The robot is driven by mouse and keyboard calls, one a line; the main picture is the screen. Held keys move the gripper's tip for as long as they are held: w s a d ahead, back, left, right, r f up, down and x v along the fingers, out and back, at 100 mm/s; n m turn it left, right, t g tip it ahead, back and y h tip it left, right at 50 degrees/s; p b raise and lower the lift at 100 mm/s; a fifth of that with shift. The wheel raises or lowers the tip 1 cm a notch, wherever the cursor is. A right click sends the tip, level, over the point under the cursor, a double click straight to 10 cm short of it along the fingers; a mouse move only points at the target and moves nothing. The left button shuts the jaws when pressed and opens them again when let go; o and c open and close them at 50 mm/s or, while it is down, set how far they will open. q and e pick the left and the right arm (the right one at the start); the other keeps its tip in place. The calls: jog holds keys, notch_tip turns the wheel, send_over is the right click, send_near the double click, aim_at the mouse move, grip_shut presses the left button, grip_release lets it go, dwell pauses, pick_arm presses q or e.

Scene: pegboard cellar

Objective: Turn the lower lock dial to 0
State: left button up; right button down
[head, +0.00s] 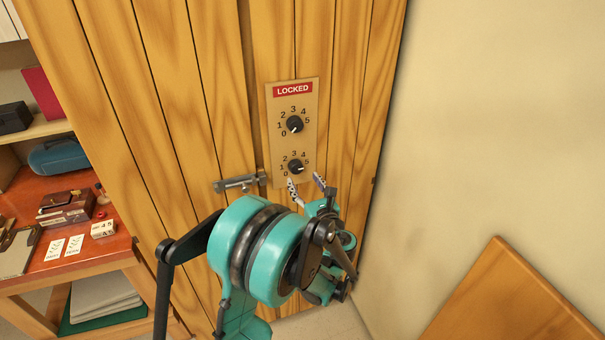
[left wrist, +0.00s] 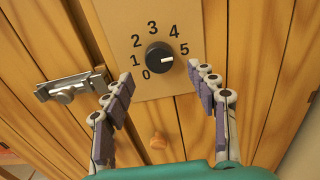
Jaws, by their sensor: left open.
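The lock panel (head: 309,110) is a tan plate with a red LOCKED label, fixed on the wooden door. The lower dial (head: 295,167) is a black round knob numbered 0 to 5. In the left wrist view the lower dial (left wrist: 158,57) has its white mark pointing right, near and slightly below the 5. The upper dial (head: 294,124) sits above it, its mark pointing downward, toward the 0 side. My left gripper (head: 306,184) is open and empty just below the lower dial. In the left wrist view its fingers (left wrist: 157,82) are spread either side, apart from the knob.
A metal latch (head: 240,183) is on the door left of the panel. A small wooden knob (left wrist: 158,141) is below it. A red-topped workbench (head: 85,240) with boxes and cards stands at left. A wooden board (head: 510,300) is at lower right by the bare wall.

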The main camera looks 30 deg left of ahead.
aim_at(297, 170)
pick_arm(q)
jog(key=x, duration=0.5)
jog(key=shift+a, duration=0.1)
jog(key=shift+c, duration=0.3)
jog(key=c, duration=1.1)
